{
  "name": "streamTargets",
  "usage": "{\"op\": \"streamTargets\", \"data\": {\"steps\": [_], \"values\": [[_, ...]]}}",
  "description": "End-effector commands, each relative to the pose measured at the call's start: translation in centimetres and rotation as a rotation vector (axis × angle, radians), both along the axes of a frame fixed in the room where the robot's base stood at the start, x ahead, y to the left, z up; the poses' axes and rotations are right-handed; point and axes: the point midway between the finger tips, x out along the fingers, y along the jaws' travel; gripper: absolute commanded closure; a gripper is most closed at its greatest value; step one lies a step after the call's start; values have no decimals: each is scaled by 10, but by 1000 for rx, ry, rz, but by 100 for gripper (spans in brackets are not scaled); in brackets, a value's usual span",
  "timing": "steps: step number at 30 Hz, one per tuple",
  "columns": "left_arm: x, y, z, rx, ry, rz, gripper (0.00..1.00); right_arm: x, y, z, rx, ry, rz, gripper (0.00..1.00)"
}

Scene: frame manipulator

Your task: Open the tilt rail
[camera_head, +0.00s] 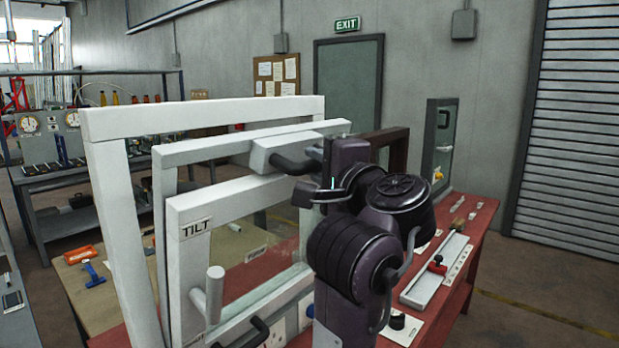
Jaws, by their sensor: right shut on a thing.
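The white tilt frame (190,262), with a "TILT" label on its left post, stands at the front of several white upright frames. Its top rail (232,193) leans toward me from the taller frames behind. A white block with a dark bar handle (289,164) is at the upper right of the frames. My right gripper (316,186) is shut on the dark handle's right end; its fingers and dark arm links hide part of the handle and the frame's right side. A white peg handle (213,290) sticks out at the lower left. My left gripper is not in view.
The frames stand on a red-topped table (478,225). A blue-handled tool (93,275) lies at left. A workbench stands at far left.

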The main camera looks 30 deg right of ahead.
Motion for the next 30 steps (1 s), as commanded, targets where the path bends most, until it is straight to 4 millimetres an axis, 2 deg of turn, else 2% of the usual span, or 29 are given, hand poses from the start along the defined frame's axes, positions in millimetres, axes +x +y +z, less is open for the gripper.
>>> {"op": "streamTargets", "data": {"steps": [10, 11, 15, 16, 25, 30], "values": [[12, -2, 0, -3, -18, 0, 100, -1, 0, 0, 2, -6, -1, 100], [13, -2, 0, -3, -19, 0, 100, -1, 0, 0, 2, -6, -1, 81], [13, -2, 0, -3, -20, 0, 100, -1, 0, 0, 2, -6, -1, 62], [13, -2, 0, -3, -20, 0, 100, -1, -1, 0, 2, -6, -1, 60], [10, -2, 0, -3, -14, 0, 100, -3, -1, 0, 1, -6, -2, 60], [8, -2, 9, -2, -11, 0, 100, -16, -2, 2, -4, -6, -7, 60]]}}
